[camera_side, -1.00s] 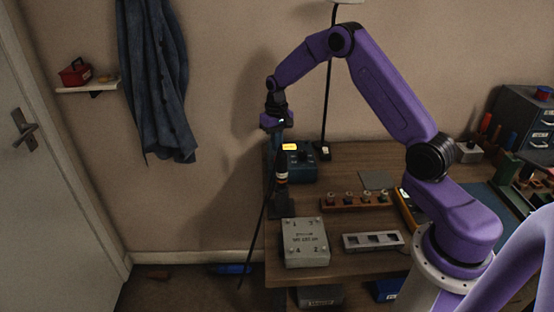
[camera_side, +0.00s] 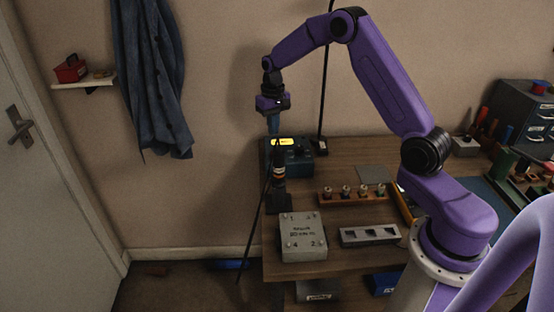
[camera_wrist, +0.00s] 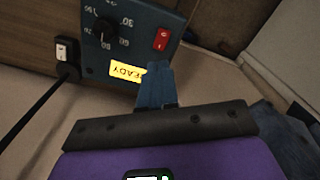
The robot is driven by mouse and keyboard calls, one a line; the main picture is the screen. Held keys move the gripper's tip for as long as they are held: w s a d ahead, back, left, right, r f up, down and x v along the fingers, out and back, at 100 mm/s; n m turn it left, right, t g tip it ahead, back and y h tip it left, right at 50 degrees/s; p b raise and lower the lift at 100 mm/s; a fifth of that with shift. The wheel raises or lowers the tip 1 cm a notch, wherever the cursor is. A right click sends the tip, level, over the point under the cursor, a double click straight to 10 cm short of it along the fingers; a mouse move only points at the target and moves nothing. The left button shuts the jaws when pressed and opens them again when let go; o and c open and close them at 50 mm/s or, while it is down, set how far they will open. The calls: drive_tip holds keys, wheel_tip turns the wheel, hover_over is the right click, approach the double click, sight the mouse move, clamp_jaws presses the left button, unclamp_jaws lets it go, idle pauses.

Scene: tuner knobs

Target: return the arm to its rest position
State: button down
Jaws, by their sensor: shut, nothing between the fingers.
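My purple arm reaches out over the back left of the workbench. My gripper (camera_side: 273,131) points down with its blue fingers together and empty, above the blue station box (camera_side: 298,158) with the lit yellow display. In the wrist view the blue fingertips (camera_wrist: 158,68) show shut, in front of the edge of the box (camera_wrist: 133,35), beside its "READY" display (camera_wrist: 126,71). The box's dial (camera_wrist: 103,30) and red switch (camera_wrist: 162,39) are visible there.
A black iron in its stand (camera_side: 278,187) is close below my gripper. A grey numbered box (camera_side: 303,237), a wooden rack of knobs (camera_side: 352,196) and a slotted grey block (camera_side: 370,236) stand on the bench (camera_side: 340,160). A black pole (camera_side: 326,85) rises behind.

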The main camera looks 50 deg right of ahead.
drive_tip(key=s+a+r+n, duration=0.4)
drive_tip(key=s+a+r, duration=0.1)
drive_tip(key=s+a, duration=0.35)
drive_tip(key=s+a+r+n, duration=0.3)
drive_tip(key=s+a+r, duration=0.1)
drive_tip(key=s+a, duration=0.4)
drive_tip(key=s+n, duration=0.8)
drive_tip(key=s, duration=1.5)
drive_tip(key=shift+s+r+n, duration=0.25)
drive_tip(key=shift+s+n, duration=0.05)
drive_tip(key=shift+s, duration=0.05)
